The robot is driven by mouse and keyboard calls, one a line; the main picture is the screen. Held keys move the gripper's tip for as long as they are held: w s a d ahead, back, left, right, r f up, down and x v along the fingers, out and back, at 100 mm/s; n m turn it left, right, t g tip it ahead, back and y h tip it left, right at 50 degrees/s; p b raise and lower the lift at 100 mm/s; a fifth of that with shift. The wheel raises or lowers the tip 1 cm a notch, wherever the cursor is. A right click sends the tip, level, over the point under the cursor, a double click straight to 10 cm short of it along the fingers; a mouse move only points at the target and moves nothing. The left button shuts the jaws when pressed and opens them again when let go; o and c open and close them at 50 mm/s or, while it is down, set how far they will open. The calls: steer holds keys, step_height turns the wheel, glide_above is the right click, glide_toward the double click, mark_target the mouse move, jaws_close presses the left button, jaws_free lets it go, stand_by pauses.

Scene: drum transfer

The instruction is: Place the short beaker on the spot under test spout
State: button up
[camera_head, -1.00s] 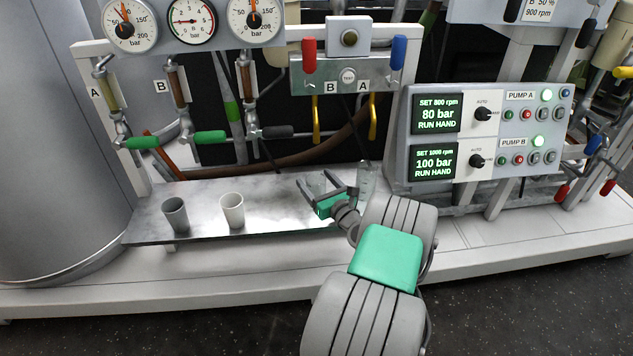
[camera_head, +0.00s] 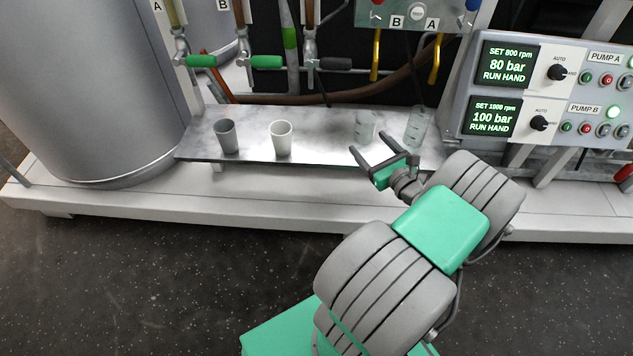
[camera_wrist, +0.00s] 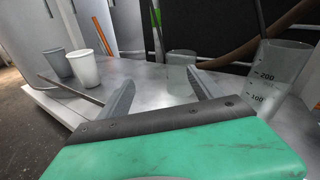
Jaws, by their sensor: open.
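The short clear beaker (camera_head: 365,126) stands upright on the metal shelf (camera_head: 320,150). It also shows at the back of the wrist view (camera_wrist: 182,58). My gripper (camera_head: 367,143) is open and empty, just in front of the short beaker and apart from it. In the wrist view my gripper (camera_wrist: 162,80) points toward the beaker, which lies beyond the fingertips. Two yellow spouts, B (camera_head: 376,55) and A (camera_head: 435,58), hang above the back of the shelf. The block above them is mostly cut off. I cannot make out a marked spot under them.
A tall clear graduated beaker (camera_head: 416,128) stands right of the short one, close to my right finger side in the wrist view (camera_wrist: 275,75). A grey cup (camera_head: 227,136) and a white cup (camera_head: 280,138) stand on the left. The shelf between white cup and short beaker is clear.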

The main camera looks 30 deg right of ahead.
steer(key=w+a+n+g+y, duration=0.3)
steer(key=a+n+g, duration=0.1)
steer(key=a+n, duration=0.55)
steer(key=w+a+n+g+y, duration=0.3)
steer(key=a+n+g, duration=0.1)
steer(key=a+n, duration=0.5)
steer(key=s+a+r+n+g+h, duration=0.2)
steer(key=s+a+n+g, duration=0.1)
steer(key=s+a+n, duration=0.3)
steer(key=s+a+r+n+g+h, duration=0.2)
steer(key=s+a+n, duration=0.4)
steer(key=s+n, duration=0.4)
steer(key=shift+s+a+r+n+g+h, duration=0.15)
steer(key=shift+s+r+n+g+h, duration=0.2)
steer(key=shift+g, duration=0.65)
steer(key=shift+w+r, duration=0.1)
steer(key=shift+c, duration=0.2)
